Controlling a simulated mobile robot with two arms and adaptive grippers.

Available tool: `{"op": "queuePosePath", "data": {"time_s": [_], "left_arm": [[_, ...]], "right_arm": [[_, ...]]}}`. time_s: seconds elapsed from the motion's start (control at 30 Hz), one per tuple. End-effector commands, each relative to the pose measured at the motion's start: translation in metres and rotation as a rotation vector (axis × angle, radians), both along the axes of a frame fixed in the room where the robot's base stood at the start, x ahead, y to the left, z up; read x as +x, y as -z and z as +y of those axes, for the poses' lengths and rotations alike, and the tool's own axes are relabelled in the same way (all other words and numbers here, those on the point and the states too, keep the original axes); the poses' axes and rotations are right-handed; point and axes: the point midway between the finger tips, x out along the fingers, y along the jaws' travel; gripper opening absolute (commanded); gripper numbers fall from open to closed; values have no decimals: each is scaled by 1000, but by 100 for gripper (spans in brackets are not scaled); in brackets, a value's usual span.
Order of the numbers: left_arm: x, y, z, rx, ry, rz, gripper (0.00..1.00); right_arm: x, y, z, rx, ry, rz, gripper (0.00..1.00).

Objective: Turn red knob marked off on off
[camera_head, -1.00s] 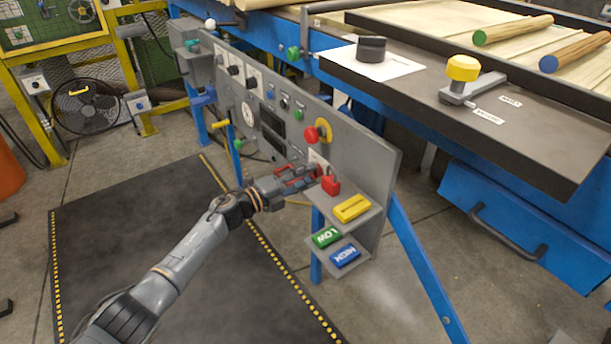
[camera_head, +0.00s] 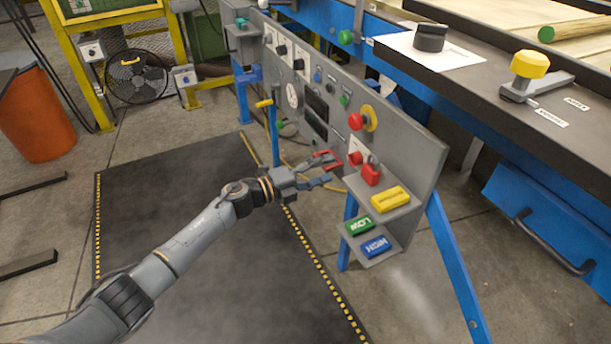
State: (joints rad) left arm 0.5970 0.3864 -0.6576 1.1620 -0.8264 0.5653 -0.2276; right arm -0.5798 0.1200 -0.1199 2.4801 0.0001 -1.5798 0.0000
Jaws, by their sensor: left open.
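The red knob (camera_head: 355,158) sits on a white plate low on the grey control panel (camera_head: 410,152). The marking on its plate is too small to read. A red padlock (camera_head: 371,173) is just right of it, partly in front of the plate. My left gripper (camera_head: 336,169) is open, with red and blue-grey fingers spread, just left of the knob and seemingly apart from it. My right gripper is not in view.
A red button on a yellow ring (camera_head: 356,121) is above the knob. A yellow block (camera_head: 390,199) lies on the upper shelf; green LOW (camera_head: 359,227) and blue HIGH (camera_head: 375,246) blocks are on the lower one. The dark mat (camera_head: 190,230) is clear.

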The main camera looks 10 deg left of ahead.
Motion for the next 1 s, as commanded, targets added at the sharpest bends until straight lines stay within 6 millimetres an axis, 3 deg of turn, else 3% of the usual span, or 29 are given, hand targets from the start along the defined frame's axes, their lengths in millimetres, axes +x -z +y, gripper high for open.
{"op": "queuePosePath", "data": {"time_s": [0.1, 0.3, 1.0], "left_arm": [[-16, 2, 21, 3, 0, 2, 56], [-30, 1, 41, 0, 0, 1, 56], [-35, -1, 43, -38, -34, 17, 56]], "right_arm": [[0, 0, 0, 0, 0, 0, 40], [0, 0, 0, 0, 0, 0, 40], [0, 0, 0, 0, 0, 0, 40]]}}
